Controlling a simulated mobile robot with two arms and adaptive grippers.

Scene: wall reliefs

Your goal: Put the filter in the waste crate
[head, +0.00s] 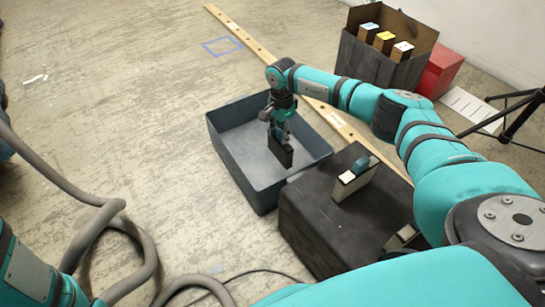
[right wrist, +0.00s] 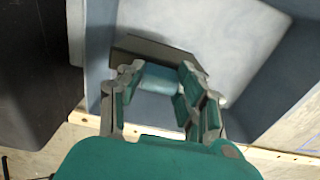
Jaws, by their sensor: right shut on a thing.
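The filter (head: 280,152) is a dark, flat, box-like piece hanging from my right gripper (head: 279,126). The gripper is shut on it, over the inside of the grey-blue waste crate (head: 233,170). In the right wrist view, the filter (right wrist: 150,47) shows its grey-brown edge beyond the fingers (right wrist: 160,76), with a light blue part between them. The crate's pale floor (right wrist: 230,40) lies behind it. I cannot tell whether the filter touches the floor. My left gripper is outside the view.
A black case (head: 320,240) stands right of the crate, with a pale block (head: 352,183) with a blue top on it. A wooden strip (head: 240,32) runs behind the crate. An open dark box (head: 350,57) with several blocks and a red box (head: 440,72) stand farther back. A hose (head: 65,180) lies left.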

